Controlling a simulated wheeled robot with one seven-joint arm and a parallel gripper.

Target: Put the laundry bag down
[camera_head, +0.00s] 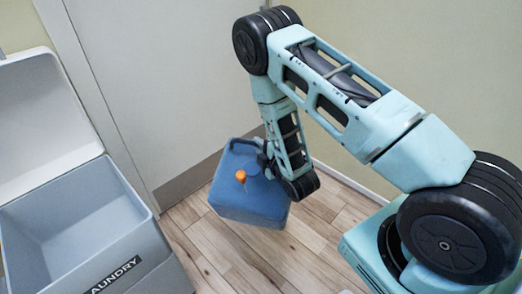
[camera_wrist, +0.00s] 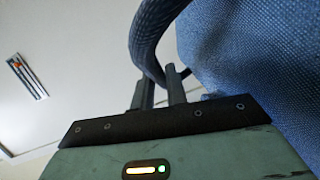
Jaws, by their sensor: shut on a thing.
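The laundry bag (camera_head: 248,196) is a blue, box-shaped fabric bag with an orange toggle (camera_head: 241,176) on it. In the head view it hangs from my gripper (camera_head: 266,158), in front of the door and over the wood floor. I cannot tell whether its base touches the floor. In the wrist view my gripper (camera_wrist: 161,90) is shut on the bag's dark blue looped handle (camera_wrist: 148,38). The bag's blue woven side (camera_wrist: 255,60) fills the right of that view. My arm partly covers the bag's right side in the head view.
An open grey bin (camera_head: 75,225) labelled LAUNDRY stands at the left, its lid raised and its visible inside empty. A white door (camera_head: 165,75) with a grey kick plate is behind the bag. Bare wood floor (camera_head: 235,258) lies in front, between bin and my base.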

